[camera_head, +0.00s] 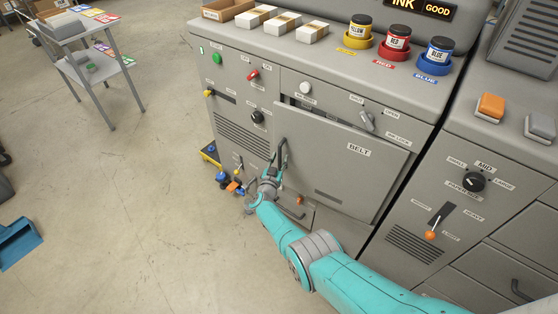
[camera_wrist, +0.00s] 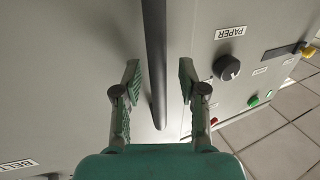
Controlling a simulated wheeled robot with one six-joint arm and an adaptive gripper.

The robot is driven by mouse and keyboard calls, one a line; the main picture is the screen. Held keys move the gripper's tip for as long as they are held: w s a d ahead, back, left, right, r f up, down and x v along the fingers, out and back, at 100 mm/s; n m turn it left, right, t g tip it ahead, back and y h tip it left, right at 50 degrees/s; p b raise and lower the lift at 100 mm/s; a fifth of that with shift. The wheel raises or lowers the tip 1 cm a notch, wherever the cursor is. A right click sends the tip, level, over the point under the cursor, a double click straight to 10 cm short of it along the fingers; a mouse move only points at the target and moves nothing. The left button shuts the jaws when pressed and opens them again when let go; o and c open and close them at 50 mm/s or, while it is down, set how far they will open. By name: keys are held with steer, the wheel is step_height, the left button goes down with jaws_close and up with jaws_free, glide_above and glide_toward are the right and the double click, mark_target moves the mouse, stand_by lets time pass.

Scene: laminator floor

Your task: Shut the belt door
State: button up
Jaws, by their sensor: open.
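The belt door (camera_head: 335,165) is a grey panel labelled BELT on the machine front. A dark gap shows along its upper left edge, and it seems to stand slightly proud of the frame. Its dark vertical bar handle (camera_head: 283,152) is at the door's left side. My gripper (camera_head: 272,178) is open at the handle's lower part. In the wrist view, the handle (camera_wrist: 155,50) runs between the two spread fingers of my gripper (camera_wrist: 160,78), closer to the left finger. I see free room on both sides of the bar, with no clear contact.
A latch lever (camera_head: 367,122) sits above the door's right part. Left of the door is a panel with a black knob (camera_head: 257,117), also in the wrist view (camera_wrist: 227,68). Ink pots stand on top. Open floor (camera_head: 110,210) lies left, with a small cart (camera_head: 85,55) behind.

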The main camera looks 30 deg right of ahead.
steer(key=shift+s, duration=0.15)
steer(key=shift+s+a+f, duration=0.15)
steer(key=shift+s+a, duration=0.25)
steer(key=v, duration=1)
steer(key=shift+s+a, duration=0.2)
steer(key=shift+a, duration=0.05)
